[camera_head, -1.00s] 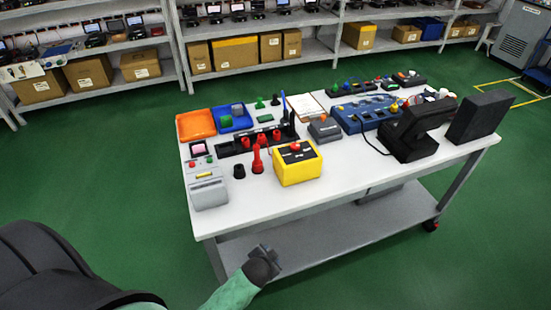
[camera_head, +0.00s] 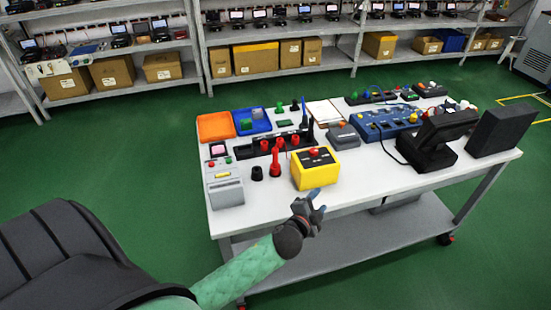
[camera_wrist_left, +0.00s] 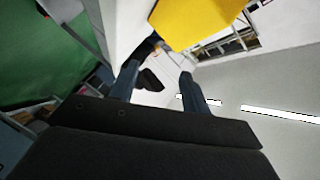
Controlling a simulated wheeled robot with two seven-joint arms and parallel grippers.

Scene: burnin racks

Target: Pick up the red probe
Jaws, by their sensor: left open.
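The red probe (camera_head: 275,162) stands upright on the white table (camera_head: 395,179), left of the yellow box (camera_head: 316,172) and right of a small black cup-like piece. My left gripper (camera_head: 317,197) is at the table's front edge, in front of the yellow box, apart from the probe. In the left wrist view my left gripper (camera_wrist_left: 160,85) shows its two fingers spread with nothing between them. The yellow box (camera_wrist_left: 195,22) is close beyond the fingers there. The probe cannot be made out in that view. My right gripper is not in view.
A grey device (camera_head: 226,192) stands at the table's left front. A black piece (camera_head: 257,173) stands beside the probe. Orange (camera_head: 216,127) and blue (camera_head: 250,122) trays are behind. A black stand (camera_head: 435,140) and black block (camera_head: 497,130) fill the right side.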

